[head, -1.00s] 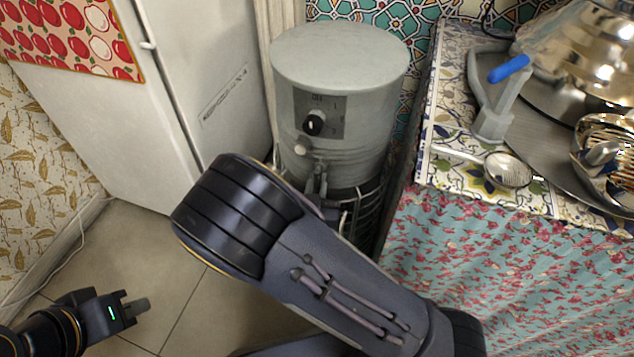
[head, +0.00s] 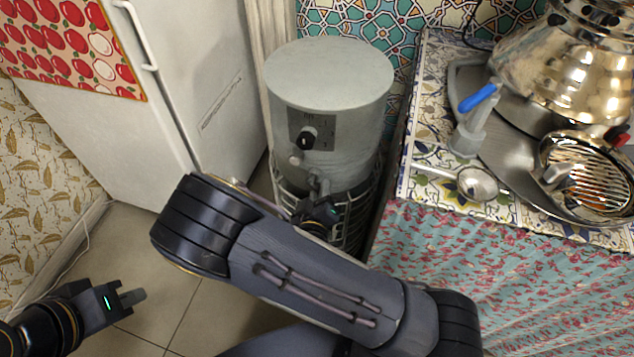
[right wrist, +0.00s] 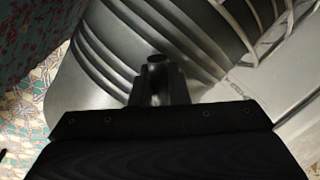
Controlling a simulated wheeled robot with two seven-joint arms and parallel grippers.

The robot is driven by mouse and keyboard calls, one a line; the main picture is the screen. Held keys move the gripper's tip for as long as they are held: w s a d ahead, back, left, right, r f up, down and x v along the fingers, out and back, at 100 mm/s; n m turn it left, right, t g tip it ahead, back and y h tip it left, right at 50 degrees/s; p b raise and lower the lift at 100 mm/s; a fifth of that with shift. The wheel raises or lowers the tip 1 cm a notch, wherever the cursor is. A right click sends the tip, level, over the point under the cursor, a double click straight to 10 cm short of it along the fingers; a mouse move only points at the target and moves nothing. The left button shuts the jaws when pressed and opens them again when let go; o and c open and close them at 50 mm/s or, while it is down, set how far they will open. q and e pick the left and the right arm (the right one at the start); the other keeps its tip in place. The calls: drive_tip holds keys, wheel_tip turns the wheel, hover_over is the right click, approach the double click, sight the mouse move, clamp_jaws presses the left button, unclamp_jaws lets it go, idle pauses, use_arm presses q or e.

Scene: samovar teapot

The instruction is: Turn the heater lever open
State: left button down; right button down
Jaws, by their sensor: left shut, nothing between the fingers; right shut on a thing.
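The grey cylindrical heater (head: 335,105) stands on the floor between the fridge and the counter. Its front has a panel with a black dial (head: 308,138) and a pale round knob (head: 296,160) below it. My right gripper (head: 316,182) is at the lower front of the heater, shut on a small part that I take to be the heater lever. In the right wrist view a short dark rounded end of the lever (right wrist: 157,60) shows between the fingers (right wrist: 160,85); the rest is hidden. My left gripper (head: 133,297) is shut and empty, low at the left.
A white fridge (head: 165,100) stands left of the heater. A wire rack (head: 355,215) is around its lower part. The counter (head: 425,150) at the right holds a metal tray, a blue-handled tap (head: 480,97), a strainer (head: 478,184) and a shiny samovar (head: 570,70).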

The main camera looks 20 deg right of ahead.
drive_tip(key=n+p, duration=0.1)
drive_tip(key=r+n+p, duration=0.1)
drive_tip(key=n+g+p, duration=0.1)
drive_tip(key=p, duration=0.1)
drive_tip(key=shift+s+d+r+n+h, duration=0.25)
drive_tip(key=shift+d+n+h, duration=0.05)
drive_tip(key=shift+n, duration=0.1)
drive_tip(key=shift+s+d+r+n+g+h+p, duration=0.1)
drive_tip(key=shift+r+n+g+h+p, duration=0.15)
drive_tip(key=shift+n+p, duration=0.7)
drive_tip(key=shift+r+n+g+h+p, duration=0.15)
drive_tip(key=shift+n+h+p, duration=0.1)
drive_tip(key=shift+n+p, duration=0.7)
drive_tip(key=c, duration=1.5)
unclamp_jaws()
drive_tip(key=shift+o, duration=0.2)
